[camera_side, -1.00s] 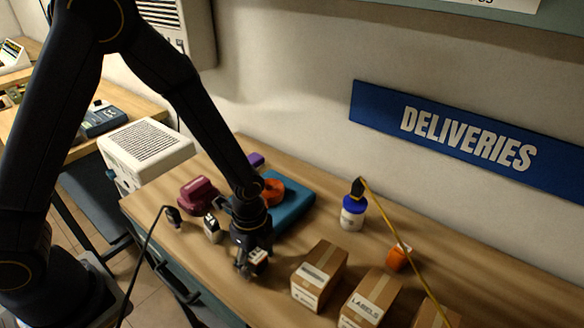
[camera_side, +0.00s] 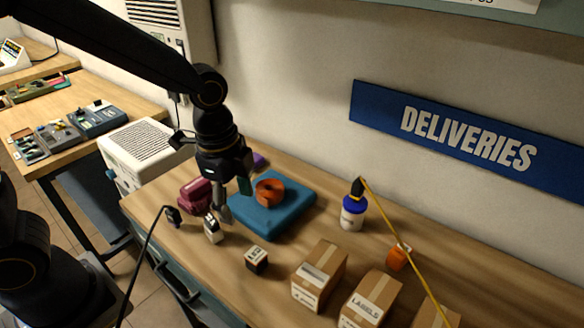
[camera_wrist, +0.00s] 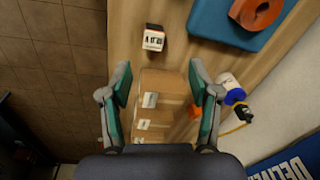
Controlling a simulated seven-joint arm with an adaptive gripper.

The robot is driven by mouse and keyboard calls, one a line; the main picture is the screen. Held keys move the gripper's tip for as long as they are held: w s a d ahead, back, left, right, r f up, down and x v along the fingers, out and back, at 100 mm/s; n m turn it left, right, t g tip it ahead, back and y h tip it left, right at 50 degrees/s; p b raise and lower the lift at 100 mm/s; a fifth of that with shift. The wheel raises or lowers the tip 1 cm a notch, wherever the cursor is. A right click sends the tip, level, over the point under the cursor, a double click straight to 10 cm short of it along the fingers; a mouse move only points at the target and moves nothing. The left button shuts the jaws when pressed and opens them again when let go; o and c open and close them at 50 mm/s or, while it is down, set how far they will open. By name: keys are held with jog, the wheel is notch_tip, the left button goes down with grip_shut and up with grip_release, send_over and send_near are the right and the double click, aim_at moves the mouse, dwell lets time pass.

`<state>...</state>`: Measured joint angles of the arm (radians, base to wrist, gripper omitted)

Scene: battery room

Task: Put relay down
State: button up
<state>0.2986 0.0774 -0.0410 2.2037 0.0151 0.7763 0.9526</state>
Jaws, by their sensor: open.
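The relay (camera_side: 256,260), a small black block with a white marked top, stands on the wooden bench in front of the blue pad. It also shows near the top of the wrist view (camera_wrist: 154,38), beyond my fingertips and touching neither. A similar small black and white block (camera_side: 212,229) stands to its left, below my gripper in the side view. My gripper (camera_side: 234,198) is open and empty, raised above the bench. In the wrist view its two fingers (camera_wrist: 160,82) are wide apart with nothing between them.
The blue pad (camera_side: 292,212) carries an orange ring (camera_side: 269,193). A maroon object (camera_side: 193,195) lies left. Several cardboard boxes (camera_side: 320,274) stand right, behind them a blue-capped bottle (camera_side: 353,212) and an orange item (camera_side: 398,258). A black cable (camera_side: 147,246) hangs over the front edge.

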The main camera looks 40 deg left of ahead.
jog(key=s+a+r+n+t, duration=0.4)
jog(key=s+a+r+n, duration=0.5)
jog(key=n, duration=0.6)
jog(key=shift+s+a+r+t, duration=0.35)
jog(key=shift+a+r, duration=0.3)
jog(key=shift+r, duration=0.25)
